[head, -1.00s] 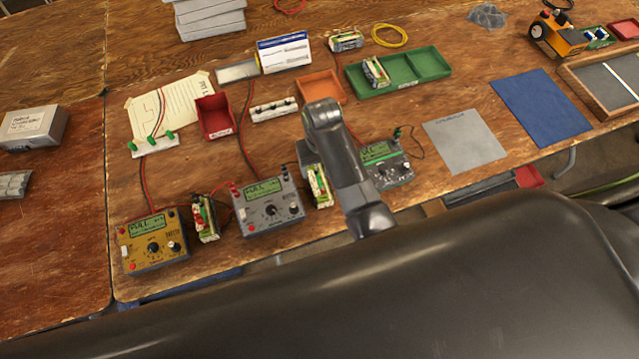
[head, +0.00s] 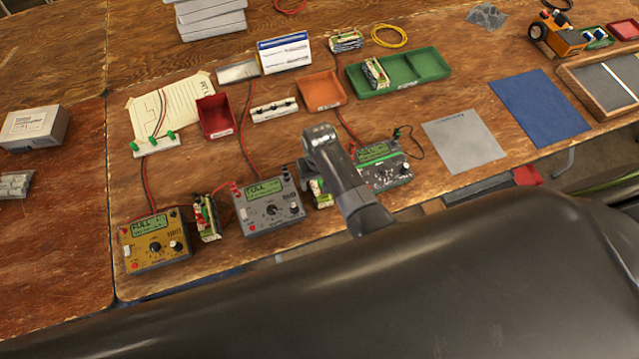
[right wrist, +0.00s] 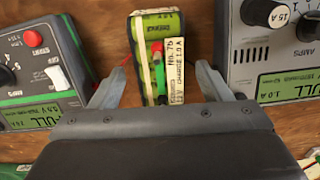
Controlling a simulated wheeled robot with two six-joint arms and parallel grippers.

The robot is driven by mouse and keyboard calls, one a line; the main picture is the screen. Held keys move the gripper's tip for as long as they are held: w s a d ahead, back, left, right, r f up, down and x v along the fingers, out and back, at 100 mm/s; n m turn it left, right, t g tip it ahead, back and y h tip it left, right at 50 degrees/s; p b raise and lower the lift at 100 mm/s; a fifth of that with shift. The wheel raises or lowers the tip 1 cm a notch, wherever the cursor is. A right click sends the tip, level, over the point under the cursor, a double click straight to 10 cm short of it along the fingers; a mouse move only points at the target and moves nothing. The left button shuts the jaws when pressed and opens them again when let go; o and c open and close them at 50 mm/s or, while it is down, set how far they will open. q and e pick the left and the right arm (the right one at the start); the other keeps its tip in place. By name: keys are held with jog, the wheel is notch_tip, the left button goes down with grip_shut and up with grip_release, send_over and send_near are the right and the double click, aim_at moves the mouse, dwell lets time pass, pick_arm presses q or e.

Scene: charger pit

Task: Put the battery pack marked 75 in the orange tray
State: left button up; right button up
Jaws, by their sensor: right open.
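A battery pack (right wrist: 145,50) with a green-yellow wrap and a white label, which appears to read 75, stands between two chargers in the right wrist view. Red and green connectors show on it. In the head view the pack (head: 318,196) is mostly hidden behind my right arm. My right gripper (right wrist: 160,88) is open, with one finger on each side of the pack's near end; I cannot tell whether they touch it. The orange tray (head: 321,91) lies behind my right arm on the bench and looks empty. My left gripper is not in view.
A grey charger (head: 268,208) and a green-edged charger (head: 382,168) stand close on either side of the pack. A yellow charger (head: 154,243) and another pack (head: 206,218) are at left. A red tray (head: 215,117) and a green tray (head: 425,67) flank the orange tray.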

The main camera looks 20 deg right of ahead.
grip_shut()
jog(key=shift+w+r, duration=0.1)
dwell(0.4)
